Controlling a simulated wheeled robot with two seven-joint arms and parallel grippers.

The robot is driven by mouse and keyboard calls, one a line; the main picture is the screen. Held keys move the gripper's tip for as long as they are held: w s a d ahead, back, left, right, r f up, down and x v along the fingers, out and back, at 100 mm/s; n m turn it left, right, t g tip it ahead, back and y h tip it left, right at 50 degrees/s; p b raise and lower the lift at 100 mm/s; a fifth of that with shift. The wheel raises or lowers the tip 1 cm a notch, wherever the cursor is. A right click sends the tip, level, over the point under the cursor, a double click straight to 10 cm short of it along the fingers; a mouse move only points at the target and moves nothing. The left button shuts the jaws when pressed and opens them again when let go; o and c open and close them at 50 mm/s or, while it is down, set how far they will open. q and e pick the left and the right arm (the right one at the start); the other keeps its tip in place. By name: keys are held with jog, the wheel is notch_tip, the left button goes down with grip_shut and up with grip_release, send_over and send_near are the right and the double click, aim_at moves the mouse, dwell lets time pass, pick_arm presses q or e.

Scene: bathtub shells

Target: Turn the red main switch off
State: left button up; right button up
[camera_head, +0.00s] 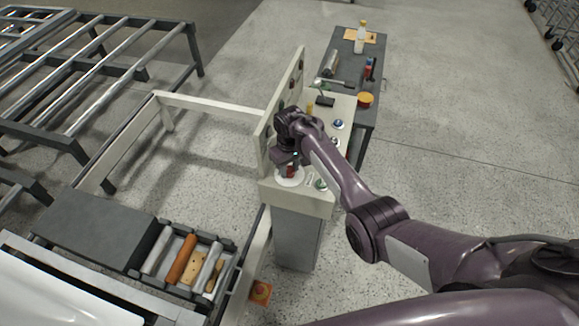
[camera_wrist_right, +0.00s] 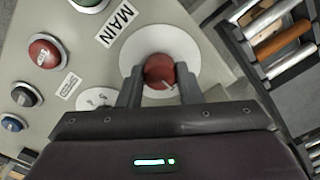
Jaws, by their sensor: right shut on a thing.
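The red main switch (camera_wrist_right: 160,72) is a round red knob on a white disc (camera_wrist_right: 185,45), beside a label (camera_wrist_right: 117,24) reading "MAIN" in the right wrist view. My right gripper (camera_wrist_right: 160,88) is shut on the knob, one finger on each side. In the head view my right gripper (camera_head: 288,168) reaches down onto the near end of the pale control panel (camera_head: 318,203), and a bit of the red knob shows under it. The fingers hide part of the disc. A pale line shows on the knob's face. My left gripper is not in view.
A white upright board (camera_head: 297,75) runs along the panel's left side. A dark grey table (camera_head: 350,75) stands behind, and a roller tray (camera_head: 225,240) lies at lower left.

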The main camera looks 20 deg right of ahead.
aim_at(289, 169)
jog(key=shift+w, duration=0.1)
dwell(0.4)
jog(key=o, duration=1)
jog(key=shift+r, duration=0.1)
notch_tip(289, 169, up, 8)
jog(key=shift+f, duration=0.15)
